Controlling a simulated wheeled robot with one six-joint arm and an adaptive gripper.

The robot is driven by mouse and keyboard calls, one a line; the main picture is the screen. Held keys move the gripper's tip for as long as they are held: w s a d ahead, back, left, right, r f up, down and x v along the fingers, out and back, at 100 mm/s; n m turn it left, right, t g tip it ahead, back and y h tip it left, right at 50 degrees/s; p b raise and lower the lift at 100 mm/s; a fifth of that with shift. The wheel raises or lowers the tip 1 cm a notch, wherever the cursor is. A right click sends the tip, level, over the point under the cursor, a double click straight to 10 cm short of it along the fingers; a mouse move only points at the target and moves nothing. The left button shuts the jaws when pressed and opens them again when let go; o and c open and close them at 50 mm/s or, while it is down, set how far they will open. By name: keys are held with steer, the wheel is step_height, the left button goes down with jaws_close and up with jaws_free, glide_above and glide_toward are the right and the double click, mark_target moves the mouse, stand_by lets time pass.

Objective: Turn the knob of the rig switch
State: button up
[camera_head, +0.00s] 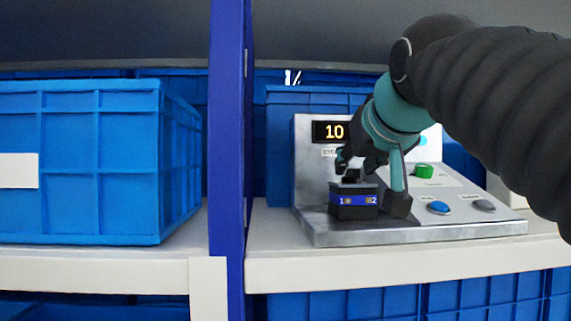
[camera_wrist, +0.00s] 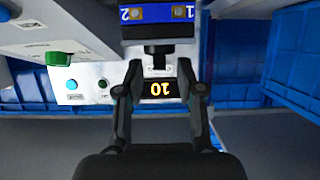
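The rig switch (camera_head: 353,204) is a dark box with a blue band marked 1 and 2, standing on the front of the grey rig. In the wrist view the switch (camera_wrist: 158,14) is at the top edge, upside down. Its black knob (camera_wrist: 157,51) points toward my gripper; in the head view the knob is largely hidden by the fingers. My gripper (camera_head: 355,165) is at the top of the switch. In the wrist view my gripper (camera_wrist: 159,66) is open, a fingertip to either side of the knob's line, with gaps showing.
The grey rig panel (camera_head: 312,150) has a display (camera_head: 329,131) reading 10, a green knob (camera_head: 424,171), a blue button (camera_head: 438,208) and a grey button (camera_head: 484,205). A blue post (camera_head: 229,150) and a large blue crate (camera_head: 80,160) stand to the left. Crates also stand behind.

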steer(key=shift+w+f, duration=0.1)
steer(key=shift+w, duration=0.15)
jaws_close()
